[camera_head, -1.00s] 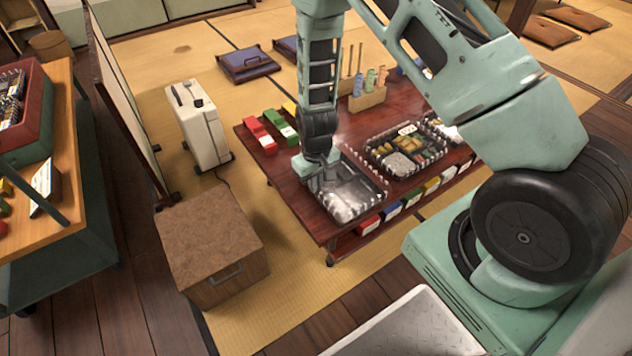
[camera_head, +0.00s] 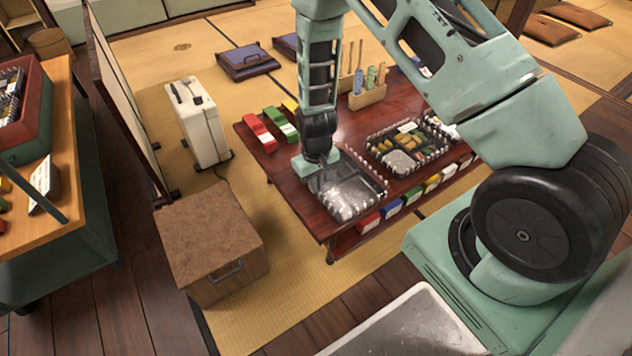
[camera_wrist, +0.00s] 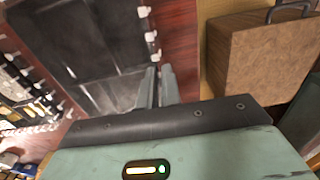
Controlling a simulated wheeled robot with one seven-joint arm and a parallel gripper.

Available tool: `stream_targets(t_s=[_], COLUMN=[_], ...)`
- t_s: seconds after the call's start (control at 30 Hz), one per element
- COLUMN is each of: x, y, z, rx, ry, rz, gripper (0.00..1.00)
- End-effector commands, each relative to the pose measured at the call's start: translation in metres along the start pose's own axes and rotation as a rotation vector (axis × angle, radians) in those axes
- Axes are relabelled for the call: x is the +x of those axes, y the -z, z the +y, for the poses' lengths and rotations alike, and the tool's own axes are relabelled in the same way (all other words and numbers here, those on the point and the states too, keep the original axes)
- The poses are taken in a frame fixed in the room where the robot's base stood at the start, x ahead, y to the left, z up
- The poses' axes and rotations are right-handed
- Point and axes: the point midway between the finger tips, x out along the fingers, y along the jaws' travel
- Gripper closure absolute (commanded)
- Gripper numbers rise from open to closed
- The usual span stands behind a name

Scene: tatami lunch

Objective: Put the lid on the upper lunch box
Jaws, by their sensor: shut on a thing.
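My gripper (camera_head: 322,168) points down at the near left part of the low red-brown table. It is shut on the left edge of a clear, shiny lid (camera_head: 356,192) with a ridged rim. The wrist view shows my fingers (camera_wrist: 158,88) at the edge of this dark-looking, see-through piece (camera_wrist: 75,40). I cannot tell whether the lid touches the table or hangs just above it. A black lunch box (camera_head: 405,165) with food in compartments stands behind and to the right of it. Its food is in plain view and it also shows at the left of the wrist view (camera_wrist: 30,92).
Red and green boxes (camera_head: 262,134) lie at the table's left end. A wooden rack (camera_head: 368,96) with bottles stands at the back. Coloured packets (camera_head: 400,205) line a lower shelf. A brown cabinet (camera_head: 210,240) and a white case (camera_head: 200,125) stand left of the table.

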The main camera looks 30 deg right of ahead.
Motion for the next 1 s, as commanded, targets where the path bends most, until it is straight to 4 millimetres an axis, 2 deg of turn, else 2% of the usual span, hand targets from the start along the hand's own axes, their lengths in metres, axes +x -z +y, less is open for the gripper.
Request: stream_targets(t_s=[1.0], x=[0.0057], y=[0.0000], z=[-0.0001], rx=[0.000], ry=[0.000], rz=[0.000], gripper=[1.00])
